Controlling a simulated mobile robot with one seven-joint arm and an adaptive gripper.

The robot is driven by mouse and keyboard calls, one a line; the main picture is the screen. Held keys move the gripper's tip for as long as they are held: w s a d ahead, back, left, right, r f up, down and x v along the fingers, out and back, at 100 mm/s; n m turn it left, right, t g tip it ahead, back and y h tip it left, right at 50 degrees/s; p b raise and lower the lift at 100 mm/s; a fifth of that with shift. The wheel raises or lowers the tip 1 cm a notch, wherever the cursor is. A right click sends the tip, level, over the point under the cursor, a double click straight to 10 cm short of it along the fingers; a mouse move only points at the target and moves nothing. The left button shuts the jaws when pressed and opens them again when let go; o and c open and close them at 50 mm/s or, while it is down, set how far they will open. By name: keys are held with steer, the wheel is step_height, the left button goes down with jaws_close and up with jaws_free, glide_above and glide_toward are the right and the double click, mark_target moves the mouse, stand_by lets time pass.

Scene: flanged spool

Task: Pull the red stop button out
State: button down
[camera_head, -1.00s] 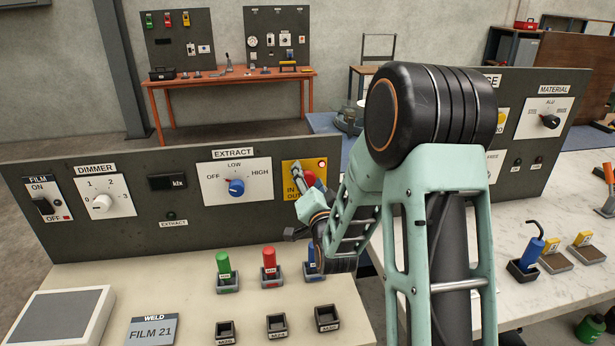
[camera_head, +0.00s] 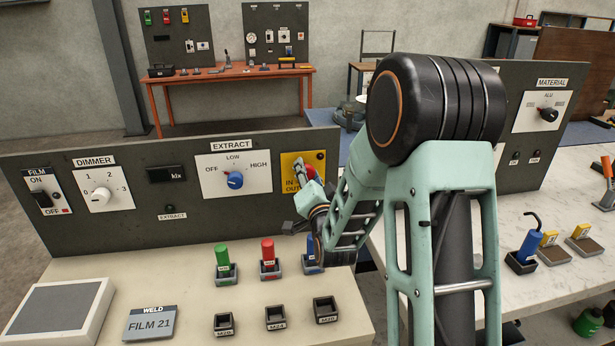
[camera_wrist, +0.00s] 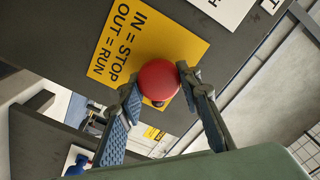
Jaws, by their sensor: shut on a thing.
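The red stop button (camera_head: 309,172) is a round mushroom head on a yellow plate (camera_head: 289,163) on the dark panel. In the wrist view, the red button (camera_wrist: 160,76) stands before the yellow plate (camera_wrist: 130,42), which reads "IN = STOP, OUT = RUN". My gripper (camera_wrist: 159,87) has one finger on each side of the head and is shut on it. In the head view, my gripper (camera_head: 303,180) is at the button and partly hides it. A small dark indicator (camera_head: 320,156) sits at the plate's upper right corner. How far the button stands out is hard to tell.
A blue EXTRACT knob (camera_head: 235,180) is left of the plate. Green (camera_head: 222,257) and red (camera_head: 268,253) handles stand in holders on the bench below, with a partly hidden blue one beside them. Empty small holders (camera_head: 276,318) are in front.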

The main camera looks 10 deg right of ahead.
steer(key=shift+s+f, duration=0.1)
steer(key=shift+s, duration=0.35)
steer(key=c, duration=1.4)
jaws_free()
steer(key=shift+o, duration=0.2)
steer(key=shift+s, duration=0.15)
steer(key=s, duration=0.7)
steer(key=shift+s, duration=0.15)
